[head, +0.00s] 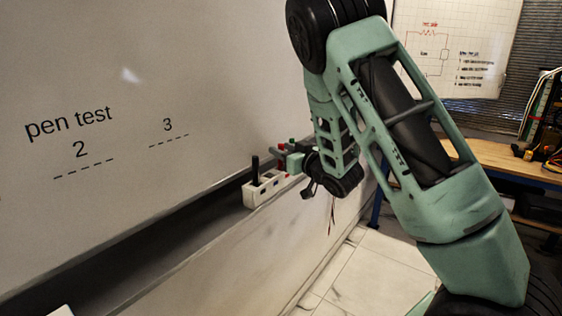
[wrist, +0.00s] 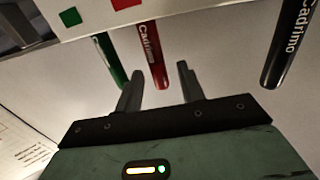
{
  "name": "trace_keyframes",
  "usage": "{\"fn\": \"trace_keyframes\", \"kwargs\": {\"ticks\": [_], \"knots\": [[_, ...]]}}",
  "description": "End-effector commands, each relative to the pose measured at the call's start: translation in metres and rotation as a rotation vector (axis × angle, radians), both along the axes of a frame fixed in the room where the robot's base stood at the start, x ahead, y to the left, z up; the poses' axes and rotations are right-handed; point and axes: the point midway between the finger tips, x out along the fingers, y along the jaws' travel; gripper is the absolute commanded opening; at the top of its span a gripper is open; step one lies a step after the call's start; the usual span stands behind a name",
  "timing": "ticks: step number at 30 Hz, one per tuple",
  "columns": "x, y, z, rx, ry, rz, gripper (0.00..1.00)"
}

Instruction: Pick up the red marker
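The red marker (wrist: 153,58) sticks out of the white holder (wrist: 88,24), beside the holder's red square. In the wrist view my gripper (wrist: 160,76) is open, with one finger on each side of the red marker's free end. I see a gap between the marker and each finger. In the head view my gripper (head: 287,158) is at the right part of the holder (head: 249,197), which stands at the whiteboard's ledge. The red marker is hard to make out there, largely hidden by my gripper.
A green marker (wrist: 111,62) is close by on the left, near the left finger. A black marker (wrist: 289,42) is farther right; it stands upright in the head view (head: 255,166). The whiteboard (head: 190,85) rises behind the holder. A wooden workbench (head: 510,160) is at the right.

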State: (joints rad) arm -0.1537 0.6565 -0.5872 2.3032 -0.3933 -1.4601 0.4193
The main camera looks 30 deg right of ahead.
Motion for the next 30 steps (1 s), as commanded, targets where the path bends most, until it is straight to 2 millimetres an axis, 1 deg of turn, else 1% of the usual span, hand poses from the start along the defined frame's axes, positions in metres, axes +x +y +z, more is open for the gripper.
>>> {"fn": "trace_keyframes", "kwargs": {"ticks": [1,4,11,12,14,15,16,26,30], "knots": [[0.0065,0.0012,0.001,-0.002,0.0,0.002,0.39],[0.0136,0.002,0.0007,-0.001,0.0,0.002,0.39],[0.0149,0.0018,-0.0001,0.0,0.0,0.001,0.39],[0.0149,0.0018,-0.0001,0.0,0.0,0.001,0.33],[0.0148,0.0018,-0.0001,0.0,0.0,0.001,0.17],[0.0148,0.0018,0.0,0.0,0.0,0.001,0.06],[0.0148,0.0018,0.0,0.0,0.0,0.001,0.0],[0.0147,0.0017,0.0007,0.0,-0.001,0.001,0.0],[0.0149,0.0018,0.0054,0.0,-0.003,0.001,0.0]]}}
